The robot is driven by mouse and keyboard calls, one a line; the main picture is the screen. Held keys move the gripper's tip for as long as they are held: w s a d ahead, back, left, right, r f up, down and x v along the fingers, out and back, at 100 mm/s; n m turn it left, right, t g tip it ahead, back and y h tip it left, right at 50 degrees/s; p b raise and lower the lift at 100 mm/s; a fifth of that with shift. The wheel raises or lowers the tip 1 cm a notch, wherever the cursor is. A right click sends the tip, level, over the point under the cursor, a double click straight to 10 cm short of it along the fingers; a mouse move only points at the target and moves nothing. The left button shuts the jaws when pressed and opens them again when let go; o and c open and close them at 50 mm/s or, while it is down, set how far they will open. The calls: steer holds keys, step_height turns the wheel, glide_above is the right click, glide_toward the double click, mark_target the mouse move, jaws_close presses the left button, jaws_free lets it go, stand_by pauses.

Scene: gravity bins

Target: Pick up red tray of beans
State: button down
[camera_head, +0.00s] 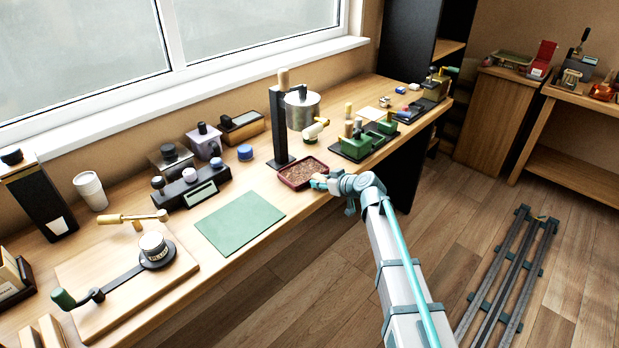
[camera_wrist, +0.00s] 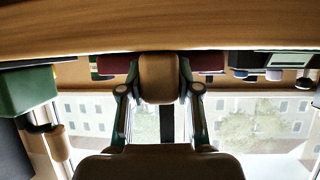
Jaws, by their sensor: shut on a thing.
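The red tray (camera_head: 287,182) of brown beans (camera_head: 303,172) sits level on the wooden bench, just in front of the base of the black stand with a metal hopper (camera_head: 303,110). My gripper (camera_head: 321,182) is at the tray's near right edge and is shut on it. In the wrist view, which is upside down, the red tray (camera_wrist: 118,64) shows as a strip behind my gripper (camera_wrist: 158,76). I cannot tell whether the tray is raised.
A green mat (camera_head: 240,222) lies left of the tray. A black scale (camera_head: 192,186) stands behind the mat. The stand rises close behind the tray. Open floor lies in front of the bench.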

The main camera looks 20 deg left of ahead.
steer(key=shift+r, duration=0.15)
steer(key=shift+r+p, duration=0.4)
steer(key=shift+r, duration=2)
